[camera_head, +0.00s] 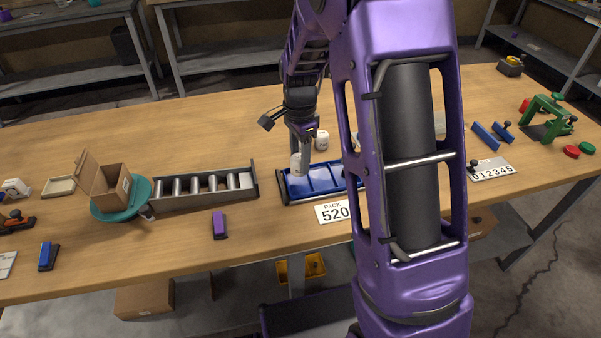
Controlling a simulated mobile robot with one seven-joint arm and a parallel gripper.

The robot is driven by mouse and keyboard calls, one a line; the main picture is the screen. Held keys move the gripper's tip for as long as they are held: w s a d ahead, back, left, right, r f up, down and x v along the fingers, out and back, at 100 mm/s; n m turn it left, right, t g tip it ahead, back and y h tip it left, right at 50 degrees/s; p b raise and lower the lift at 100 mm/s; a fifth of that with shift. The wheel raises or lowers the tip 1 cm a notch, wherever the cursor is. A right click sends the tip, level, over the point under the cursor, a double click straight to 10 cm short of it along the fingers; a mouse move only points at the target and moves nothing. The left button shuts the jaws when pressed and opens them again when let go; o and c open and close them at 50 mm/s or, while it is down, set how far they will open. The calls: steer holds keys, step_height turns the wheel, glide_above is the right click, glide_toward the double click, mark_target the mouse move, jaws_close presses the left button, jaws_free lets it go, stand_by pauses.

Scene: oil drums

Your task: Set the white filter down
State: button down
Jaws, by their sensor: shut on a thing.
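My gripper (301,152) points down over the left end of the blue tray (314,188). It is shut on a small white filter (297,164), which is upright at the tray's left compartment. I cannot tell whether the filter touches the tray floor. Another white cylinder (322,141) stands on the wooden table just behind the tray. My arm hides the tray's right end and the table to its right.
A grey rack of metal cylinders (203,190) stands to the left, beside an open cardboard box (112,189) on a teal turntable (127,208). A purple block (219,225) lies in front. Green press (548,117) is far right.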

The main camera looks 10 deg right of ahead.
steer(key=shift+f, duration=2.2)
steer(key=shift+f+b, duration=0.25)
steer(key=shift+b, duration=0.05)
steer(key=shift+c, duration=1.6)
jaws_free()
steer(key=shift+r, duration=0.1)
steer(key=shift+r, duration=0.1)
step_height(320, 180, up, 12)
steer(key=shift+r+p, duration=0.1)
steer(key=shift+p, duration=0.6)
steer(key=shift+d, duration=0.1)
